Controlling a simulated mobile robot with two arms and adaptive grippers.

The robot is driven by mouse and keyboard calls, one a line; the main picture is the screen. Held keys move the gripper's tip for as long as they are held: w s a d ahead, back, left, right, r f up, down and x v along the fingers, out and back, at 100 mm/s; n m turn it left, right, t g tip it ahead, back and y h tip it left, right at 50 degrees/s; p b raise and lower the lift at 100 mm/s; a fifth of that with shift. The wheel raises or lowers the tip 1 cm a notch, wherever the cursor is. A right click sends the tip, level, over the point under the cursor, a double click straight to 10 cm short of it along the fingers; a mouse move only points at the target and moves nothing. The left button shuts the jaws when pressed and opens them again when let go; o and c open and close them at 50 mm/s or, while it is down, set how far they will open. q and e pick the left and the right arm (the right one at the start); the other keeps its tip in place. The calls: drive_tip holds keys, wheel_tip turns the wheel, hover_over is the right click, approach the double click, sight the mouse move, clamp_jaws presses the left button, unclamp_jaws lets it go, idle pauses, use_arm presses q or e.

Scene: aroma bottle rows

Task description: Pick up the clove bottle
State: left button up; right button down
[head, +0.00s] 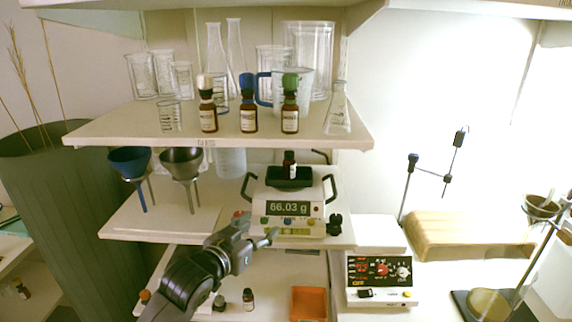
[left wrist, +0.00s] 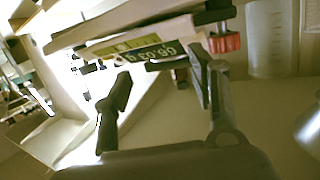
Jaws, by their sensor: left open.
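Several brown bottles are in the head view, and their labels are too small to read, so I cannot tell which is clove. Three stand on the upper shelf: a white-capped bottle (head: 208,119), a blue-capped bottle (head: 248,119) and a green-capped bottle (head: 289,118). A dark-capped bottle (head: 289,168) sits in the black pan on the balance. Another small bottle (head: 248,300) stands on the bench below. My left gripper (head: 270,236) is in front of the balance, open and empty. In the left wrist view its spread fingers (left wrist: 162,88) point toward the balance front.
The balance (head: 317,195) reads 66.03 g on the middle shelf (head: 130,222). Funnels (head: 181,163) stand left of it. Glassware crowds the upper shelf (head: 110,128). An orange tray (head: 309,303) and a control box (head: 380,280) are on the bench. A wooden block (head: 470,235) lies right.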

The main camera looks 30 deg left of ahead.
use_arm(q)
wheel_tip(320, 180, up, 8)
drive_tip(key=w+a+t, duration=0.2)
drive_tip(key=a+t, duration=0.1)
drive_tip(key=p, duration=0.3)
approach(286, 164)
drive_tip(key=w, duration=0.2)
drive_tip(key=w+r, duration=0.1)
drive_tip(key=shift+a+n+y, duration=0.3)
drive_tip(key=shift+a, duration=0.1)
drive_tip(key=shift+w, duration=0.6)
drive_tip(key=shift+w+p, duration=0.45)
drive_tip(key=shift+w+a+f+p, duration=0.15)
drive_tip(key=shift+w+p, duration=0.1)
drive_tip(key=shift+w, duration=0.5)
drive_tip(key=shift+w+d+f+p, duration=0.15)
drive_tip(key=shift+w+p, duration=0.15)
drive_tip(key=shift+w, duration=0.4)
drive_tip(key=shift+w+a+f+p, duration=0.15)
drive_tip(key=shift+w+p, duration=0.1)
drive_tip(key=shift+w, duration=0.5)
drive_tip(key=shift+c, duration=0.2)
